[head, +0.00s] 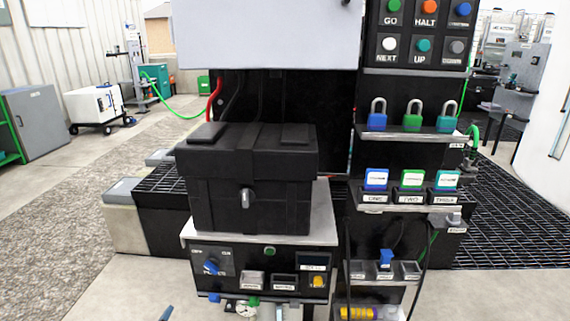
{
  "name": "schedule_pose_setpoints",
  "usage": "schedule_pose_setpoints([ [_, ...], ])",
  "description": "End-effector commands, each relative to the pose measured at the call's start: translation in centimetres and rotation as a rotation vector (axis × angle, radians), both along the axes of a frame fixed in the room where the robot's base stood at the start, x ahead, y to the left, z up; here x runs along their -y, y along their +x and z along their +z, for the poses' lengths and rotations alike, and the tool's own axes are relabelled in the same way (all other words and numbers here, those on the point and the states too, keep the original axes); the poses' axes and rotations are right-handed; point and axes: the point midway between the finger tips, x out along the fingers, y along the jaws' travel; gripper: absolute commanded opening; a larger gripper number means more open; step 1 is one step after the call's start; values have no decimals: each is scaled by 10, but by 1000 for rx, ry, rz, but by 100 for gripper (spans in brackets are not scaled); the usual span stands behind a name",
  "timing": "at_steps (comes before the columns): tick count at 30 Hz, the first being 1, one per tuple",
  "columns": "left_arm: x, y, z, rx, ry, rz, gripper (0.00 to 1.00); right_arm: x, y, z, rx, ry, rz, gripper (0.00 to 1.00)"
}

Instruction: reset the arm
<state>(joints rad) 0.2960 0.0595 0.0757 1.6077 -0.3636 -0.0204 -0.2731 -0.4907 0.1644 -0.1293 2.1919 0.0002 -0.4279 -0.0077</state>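No gripper shows for certain in the head view. A small blue-grey sliver at the bottom edge, left of centre, is too little to identify. A black lidded tote (250,205) stands shut on a light grey shelf (322,215), with a grey latch (246,198) on its front. Below is a dark control panel (235,285) with a blue knob (212,267) and a yellow knob (318,281). At upper right a button panel (409,58) carries a green GO button (394,6), an orange HALT button (428,7), a white NEXT button (389,44) and a teal UP button (424,45).
Three padlocks (412,122) stand on a ledge above three labelled blocks (411,180). A lower shelf holds a blue piece (386,257). A pale grey panel (268,35) overhangs the tote. Black grating (510,210) lies at right; open floor (60,230) lies at left.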

Motion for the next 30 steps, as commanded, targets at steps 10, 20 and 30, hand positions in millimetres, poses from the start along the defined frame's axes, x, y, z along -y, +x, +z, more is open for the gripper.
schedule_pose_setpoints([
  [10, -24, -122, 18, -167, -194, 71, 74, 1, 0, 35, 41, 5, -15, 43],
  [20, -25, -246, 30, -363, -401, 145, 74, -1, 2, 65, 77, 17, -26, 43],
  [30, -15, -326, 40, -504, -544, 201, 74, -1, -3, 74, 76, 25, -41, 43],
])
